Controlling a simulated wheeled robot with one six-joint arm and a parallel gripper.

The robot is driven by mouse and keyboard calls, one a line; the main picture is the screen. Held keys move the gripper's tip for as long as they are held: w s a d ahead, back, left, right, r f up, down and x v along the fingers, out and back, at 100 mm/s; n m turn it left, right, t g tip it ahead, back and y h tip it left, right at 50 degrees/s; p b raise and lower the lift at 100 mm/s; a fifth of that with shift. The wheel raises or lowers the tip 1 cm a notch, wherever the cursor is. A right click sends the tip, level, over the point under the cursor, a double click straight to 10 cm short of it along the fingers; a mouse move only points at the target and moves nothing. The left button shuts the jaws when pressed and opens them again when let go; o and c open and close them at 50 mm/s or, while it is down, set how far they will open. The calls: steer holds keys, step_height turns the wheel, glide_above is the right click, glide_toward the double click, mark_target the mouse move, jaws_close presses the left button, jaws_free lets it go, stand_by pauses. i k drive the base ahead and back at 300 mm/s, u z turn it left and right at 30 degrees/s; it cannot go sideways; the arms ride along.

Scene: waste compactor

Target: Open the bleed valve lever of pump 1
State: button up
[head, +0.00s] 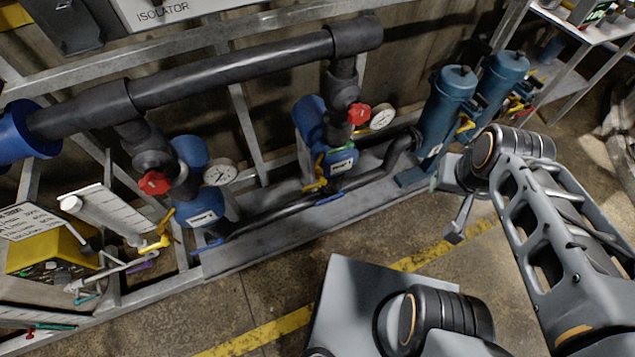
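Two blue pumps stand on the metal frame, a left pump (200,208) and a right pump (338,160). Their labels are too small to read, so I cannot tell which is pump 1. Each has a red knob and a round gauge. A yellow lever (158,243) is beside the left pump, and another yellow lever (314,185) is at the right pump's base. Blue levers (207,246) sit low by the left pump. I cannot tell which is the bleed valve lever. My gripper (455,236) is right of both pumps, apart from them, partly hidden by my wrist; its opening is unclear.
A thick black pipe (230,75) runs above the pumps. Blue cylinders (452,100) with yellow levers stand behind my wrist. The floor before the frame is clear, with a yellow line (255,335).

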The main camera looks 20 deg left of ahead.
mark_target(323, 181)
steer(key=z, duration=1.15)
steer(key=k, duration=1.45)
steer(key=u, duration=1.65)
steer(key=i, duration=0.5)
